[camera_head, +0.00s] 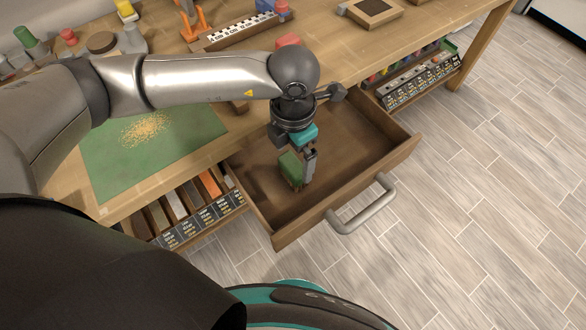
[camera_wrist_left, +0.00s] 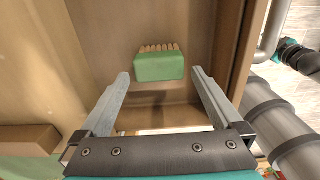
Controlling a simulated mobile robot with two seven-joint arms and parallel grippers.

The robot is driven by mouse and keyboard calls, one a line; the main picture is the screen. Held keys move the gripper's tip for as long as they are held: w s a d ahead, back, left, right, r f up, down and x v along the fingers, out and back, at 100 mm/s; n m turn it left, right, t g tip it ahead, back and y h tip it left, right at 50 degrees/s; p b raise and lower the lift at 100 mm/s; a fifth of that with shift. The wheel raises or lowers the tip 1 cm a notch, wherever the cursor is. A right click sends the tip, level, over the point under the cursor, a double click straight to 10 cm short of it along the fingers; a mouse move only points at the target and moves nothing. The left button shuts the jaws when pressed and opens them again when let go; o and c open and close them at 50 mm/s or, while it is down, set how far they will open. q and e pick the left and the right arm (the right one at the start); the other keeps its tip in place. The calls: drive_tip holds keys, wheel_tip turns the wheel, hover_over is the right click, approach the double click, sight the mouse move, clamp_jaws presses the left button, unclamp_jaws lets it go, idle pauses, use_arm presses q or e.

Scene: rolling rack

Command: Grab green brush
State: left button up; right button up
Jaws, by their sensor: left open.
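The green brush (camera_head: 291,169) lies in the open wooden drawer (camera_head: 346,160), towards its left part. In the left wrist view the brush (camera_wrist_left: 159,67) shows a green block with pale bristles along its far edge. My left gripper (camera_head: 305,182) reaches down into the drawer right beside the brush. In the left wrist view its two fingers (camera_wrist_left: 161,78) are spread wide, with the brush between and slightly beyond their tips. The fingers do not appear to touch it. Part of the brush is hidden behind the gripper in the head view.
The drawer's front with a metal handle (camera_head: 363,207) stands out over the floor. A green mat (camera_head: 150,143) with crumbs lies on the table. Labelled trays (camera_head: 203,222) sit left of the drawer, and others (camera_head: 422,82) sit to the right.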

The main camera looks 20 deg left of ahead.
sight(293, 164)
use_arm(q)
wheel_tip(293, 164, down, 5)
drive_tip(key=shift+f+b, duration=0.1)
drive_tip(key=shift+b, duration=0.3)
drive_tip(key=shift+c, duration=0.2)
drive_tip(key=shift+w, duration=0.1)
drive_tip(key=c, duration=1.2)
